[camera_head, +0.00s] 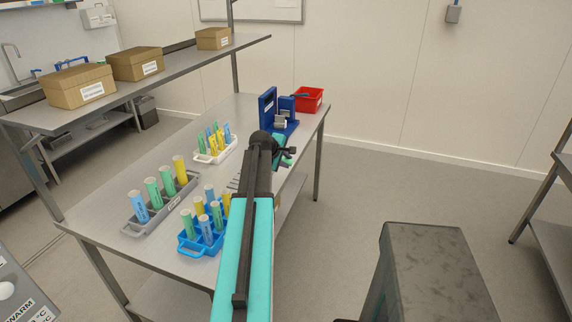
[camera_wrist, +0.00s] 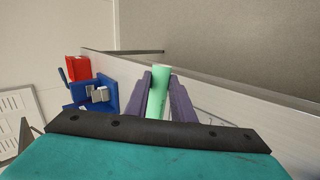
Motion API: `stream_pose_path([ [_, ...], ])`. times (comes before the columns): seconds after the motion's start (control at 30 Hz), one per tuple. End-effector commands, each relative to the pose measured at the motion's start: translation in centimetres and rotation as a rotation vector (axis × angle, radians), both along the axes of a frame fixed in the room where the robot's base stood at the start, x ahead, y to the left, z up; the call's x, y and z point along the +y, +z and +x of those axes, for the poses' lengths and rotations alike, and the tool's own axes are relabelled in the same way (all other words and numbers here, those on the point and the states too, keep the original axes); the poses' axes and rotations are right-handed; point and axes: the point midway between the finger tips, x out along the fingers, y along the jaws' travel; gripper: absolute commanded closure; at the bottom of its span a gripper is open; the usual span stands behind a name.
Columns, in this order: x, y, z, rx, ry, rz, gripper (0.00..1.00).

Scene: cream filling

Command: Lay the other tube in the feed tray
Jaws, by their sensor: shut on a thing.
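My gripper (camera_wrist: 161,98) is shut on a green tube (camera_wrist: 158,95), which sits between its two purple fingers in the wrist view. In the head view my gripper (camera_head: 287,152) is over the table's right side, in front of the blue device, and my arm hides part of the table. The blue device (camera_head: 268,108) has a grey part at its front; it also shows in the wrist view (camera_wrist: 80,93). Several tubes stand upright in a grey tray (camera_head: 133,231), a blue rack (camera_head: 187,247) and a white rack (camera_head: 203,158). I cannot tell which part is the feed tray.
A red bin (camera_head: 309,100) stands at the table's far end, behind the blue device. Cardboard boxes (camera_head: 136,64) sit on a raised shelf at left. The metal table (camera_head: 110,215) has bare surface between the racks.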

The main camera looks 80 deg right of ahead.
Motion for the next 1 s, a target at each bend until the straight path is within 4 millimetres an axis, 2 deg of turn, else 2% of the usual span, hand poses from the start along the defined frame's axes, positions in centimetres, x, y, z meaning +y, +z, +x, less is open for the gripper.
stream_pose_path([
  [0.57,0.0,0.0,0.0,0.000,0.000,0.000,0.99],
  [0.8,0.0,-1.9,0.0,0.000,0.000,0.000,0.99],
  [1.0,0.0,-2.5,0.0,0.000,0.000,0.000,0.99],
])
